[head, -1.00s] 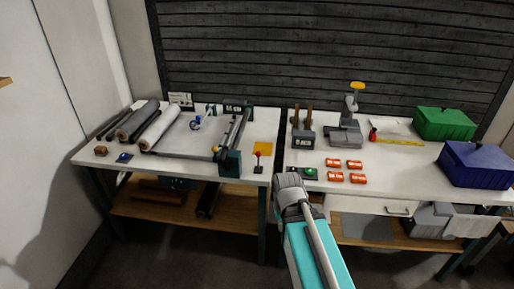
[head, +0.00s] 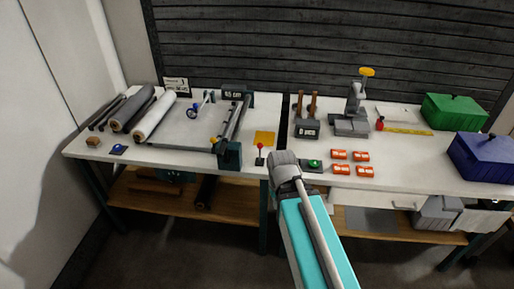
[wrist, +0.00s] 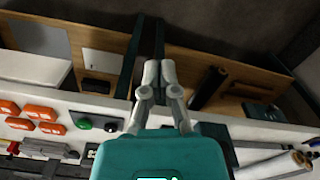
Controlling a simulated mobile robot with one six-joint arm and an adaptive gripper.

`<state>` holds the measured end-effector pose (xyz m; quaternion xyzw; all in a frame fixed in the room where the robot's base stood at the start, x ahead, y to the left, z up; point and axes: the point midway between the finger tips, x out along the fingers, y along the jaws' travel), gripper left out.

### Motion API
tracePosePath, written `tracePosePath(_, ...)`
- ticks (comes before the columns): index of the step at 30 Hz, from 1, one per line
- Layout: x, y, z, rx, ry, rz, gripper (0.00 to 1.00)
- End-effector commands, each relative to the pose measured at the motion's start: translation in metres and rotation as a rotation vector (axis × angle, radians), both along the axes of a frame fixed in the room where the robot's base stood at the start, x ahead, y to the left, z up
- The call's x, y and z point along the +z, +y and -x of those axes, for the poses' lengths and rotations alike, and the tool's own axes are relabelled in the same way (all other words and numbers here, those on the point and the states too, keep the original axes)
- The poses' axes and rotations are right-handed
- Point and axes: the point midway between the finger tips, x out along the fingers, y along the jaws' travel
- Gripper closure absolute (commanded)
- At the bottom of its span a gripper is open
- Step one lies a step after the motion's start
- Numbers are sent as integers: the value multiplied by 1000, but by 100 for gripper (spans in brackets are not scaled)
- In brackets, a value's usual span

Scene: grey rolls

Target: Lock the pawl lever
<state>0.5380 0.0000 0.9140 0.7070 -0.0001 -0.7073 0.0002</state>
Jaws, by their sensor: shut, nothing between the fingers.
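A small lever with a red knob (head: 260,147) stands upright on a dark base at the front right of the left bench. Beside it is a roller machine with a teal end block (head: 229,154) and a small orange knob (head: 213,140). I cannot tell for sure which of these is the pawl lever. My gripper (wrist: 159,72) shows in the wrist view with its two fingers together, empty, above the front edges of the benches. In the head view my arm's grey end is right of the red-knobbed lever, and the fingers cannot be made out.
A green button (head: 314,163) and several orange blocks (head: 340,155) lie on the right bench. A green box (head: 453,111) and a blue box (head: 484,156) stand at its right. Grey and white rolls (head: 153,121) lie at the left. A narrow gap separates the benches.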

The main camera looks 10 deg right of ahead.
Motion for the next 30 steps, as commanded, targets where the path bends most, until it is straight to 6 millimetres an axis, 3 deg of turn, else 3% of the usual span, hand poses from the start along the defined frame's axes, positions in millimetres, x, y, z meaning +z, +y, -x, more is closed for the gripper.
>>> tracePosePath(8, 0, 0, -5, 35, -7, 13, 100)
tracePosePath(14, -1, 7, -24, 202, -32, 79, 100)
tracePosePath(30, 12, 18, -128, 1139, -20, 509, 100)
